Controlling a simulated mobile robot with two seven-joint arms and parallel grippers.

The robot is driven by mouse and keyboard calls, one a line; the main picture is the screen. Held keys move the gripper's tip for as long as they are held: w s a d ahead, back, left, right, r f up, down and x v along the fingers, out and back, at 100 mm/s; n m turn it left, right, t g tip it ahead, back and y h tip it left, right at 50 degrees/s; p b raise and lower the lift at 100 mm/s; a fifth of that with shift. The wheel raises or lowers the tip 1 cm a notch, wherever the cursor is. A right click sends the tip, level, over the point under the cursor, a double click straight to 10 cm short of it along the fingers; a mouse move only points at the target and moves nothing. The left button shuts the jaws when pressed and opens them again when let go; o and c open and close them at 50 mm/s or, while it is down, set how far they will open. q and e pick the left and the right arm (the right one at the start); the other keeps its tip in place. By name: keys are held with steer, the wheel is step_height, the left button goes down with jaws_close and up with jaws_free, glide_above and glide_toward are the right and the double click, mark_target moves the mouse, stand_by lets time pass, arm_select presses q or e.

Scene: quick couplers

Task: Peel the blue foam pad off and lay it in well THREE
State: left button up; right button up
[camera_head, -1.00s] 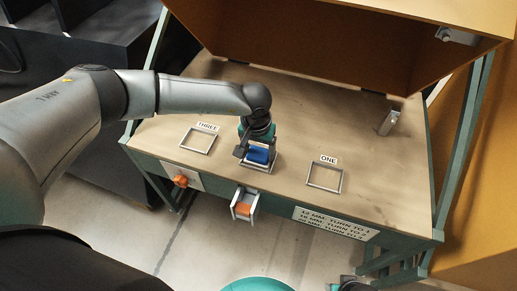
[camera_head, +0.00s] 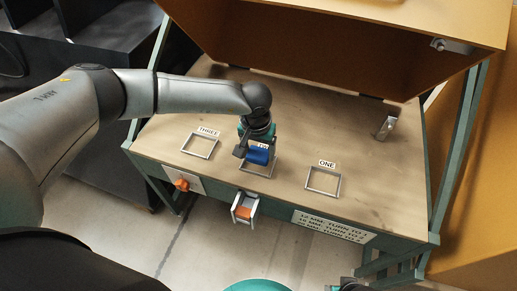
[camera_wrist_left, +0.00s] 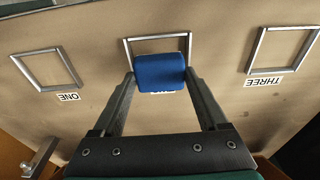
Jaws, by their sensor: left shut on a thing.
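The blue foam pad (camera_head: 258,156) is held between the fingers of my left gripper (camera_head: 256,152), over the middle square frame (camera_head: 258,174). In the left wrist view the pad (camera_wrist_left: 160,72) sits between the fingertips and partly hides the middle frame (camera_wrist_left: 128,48) and its label. Well THREE (camera_head: 199,146) is an empty metal square frame to the left on the table; it shows at the right of the left wrist view (camera_wrist_left: 282,70). My right gripper is not clearly seen in the head view.
Well ONE (camera_head: 322,183) is an empty frame on the right. An orange knob (camera_head: 182,185) and a holder with an orange piece (camera_head: 244,209) are on the front edge of the table (camera_head: 300,115). A metal block (camera_head: 385,128) stands at the right. An orange raised cover (camera_head: 300,40) is behind.

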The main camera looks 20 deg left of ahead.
mark_target(259, 151)
arm_select(q)
steer(key=shift+r+p, duration=1.45)
steer(key=shift+r, duration=0.6)
arm_select(e)
steer(key=v, duration=0.3)
steer(key=shift+w, duration=0.3)
arm_select(q)
steer(key=shift+r, duration=0.2)
steer(key=s+a+r, duration=0.1)
steer(key=s+r, duration=0.4)
steer(key=r, duration=0.6)
steer(key=s+a+r+p, duration=0.1)
steer(key=s+r, duration=0.4)
steer(key=r, duration=0.6)
steer(key=shift+s+r, duration=0.15)
steer(key=shift+s, duration=0.05)
arm_select(e)
steer(key=s+d+f, duration=0.6)
steer(key=s+f, duration=0.3)
steer(key=f, duration=0.1)
steer(key=shift+s+d+h, duration=0.25)
steer(key=shift+d+h, duration=0.05)
